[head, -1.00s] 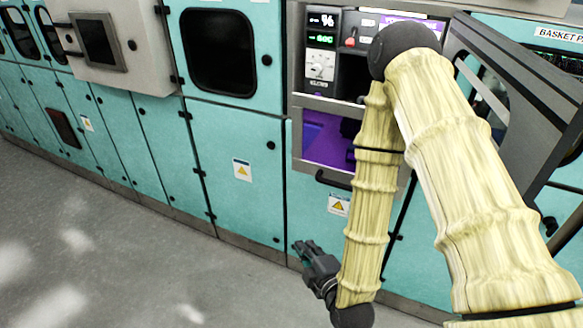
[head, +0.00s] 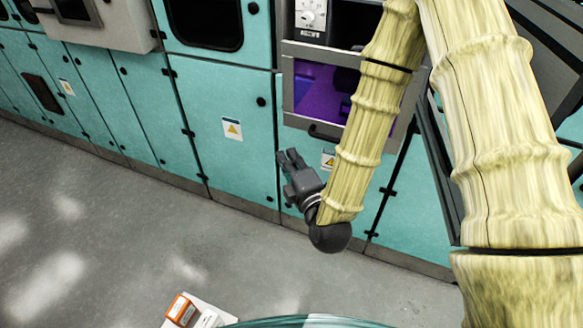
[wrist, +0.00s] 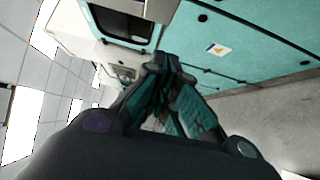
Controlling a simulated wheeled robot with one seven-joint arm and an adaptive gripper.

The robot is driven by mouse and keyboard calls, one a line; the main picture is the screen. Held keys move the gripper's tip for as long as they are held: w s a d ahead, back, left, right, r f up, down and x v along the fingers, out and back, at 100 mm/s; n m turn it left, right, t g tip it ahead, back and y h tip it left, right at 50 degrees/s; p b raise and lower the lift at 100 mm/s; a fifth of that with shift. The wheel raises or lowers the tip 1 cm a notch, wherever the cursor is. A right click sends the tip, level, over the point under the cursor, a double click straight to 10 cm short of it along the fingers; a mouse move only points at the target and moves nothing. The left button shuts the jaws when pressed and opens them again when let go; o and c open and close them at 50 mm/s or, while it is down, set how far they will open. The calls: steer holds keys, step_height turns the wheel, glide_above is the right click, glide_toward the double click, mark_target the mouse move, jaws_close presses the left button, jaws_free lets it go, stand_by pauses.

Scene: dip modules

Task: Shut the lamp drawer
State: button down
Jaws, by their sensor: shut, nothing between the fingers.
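The lamp drawer (head: 301,107) has a grey-framed front with a purple-lit window and a dark handle (head: 324,131) along its bottom edge. It sits in the teal machine under a control panel. My arm hides its right part, and I cannot tell how far out it stands. My gripper (head: 288,157) is shut and empty, below and left of the handle, in front of the teal doors and apart from the drawer in the picture. Its closed fingers also show in the wrist view (wrist: 166,66), where I cannot make out the drawer.
Teal cabinet doors (head: 222,155) with black knobs line the wall. A grey-framed dark panel stands out at the right, partly behind my arm. An orange box (head: 180,309) lies on a white surface at the bottom. The grey floor (head: 110,235) is clear.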

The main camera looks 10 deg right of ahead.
steer(key=w+d+p, duration=0.1)
steer(key=w+p, duration=0.4)
steer(key=w, duration=0.4)
steer(key=shift+w, duration=0.15)
steer(key=shift+w+d, duration=0.1)
